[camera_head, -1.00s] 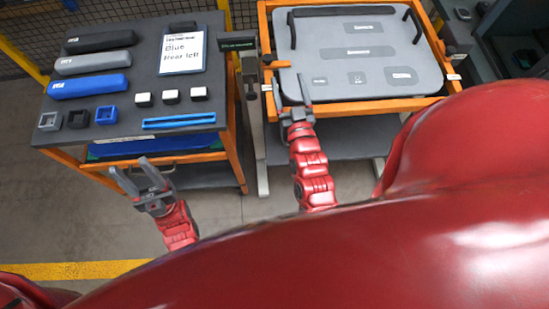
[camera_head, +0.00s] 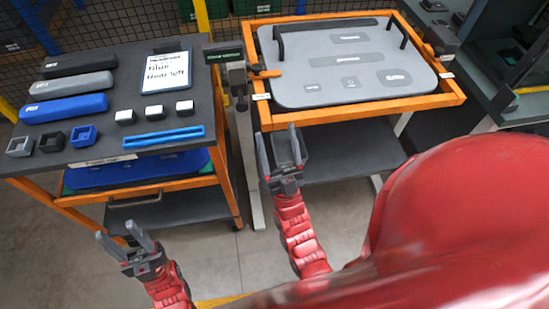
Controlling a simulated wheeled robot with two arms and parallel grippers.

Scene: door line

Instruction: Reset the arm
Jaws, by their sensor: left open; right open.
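My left gripper (camera_head: 126,246) is open and empty over the floor, in front of the left cart. My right gripper (camera_head: 280,150) is open and empty, with its fingers pointing up, in front of the orange-framed table. It overlaps the dark shelf below that table in the picture. Neither gripper is seen touching anything. My red arms come up from the bottom of the head view.
The left cart (camera_head: 222,180) carries black, grey and blue door-handle-like bars (camera_head: 64,108), small blocks, square holders, blue strips and a sign (camera_head: 166,72). The orange-framed table (camera_head: 440,99) holds a grey panel (camera_head: 305,65). A post (camera_head: 243,125) stands between them. Grey floor is free in front.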

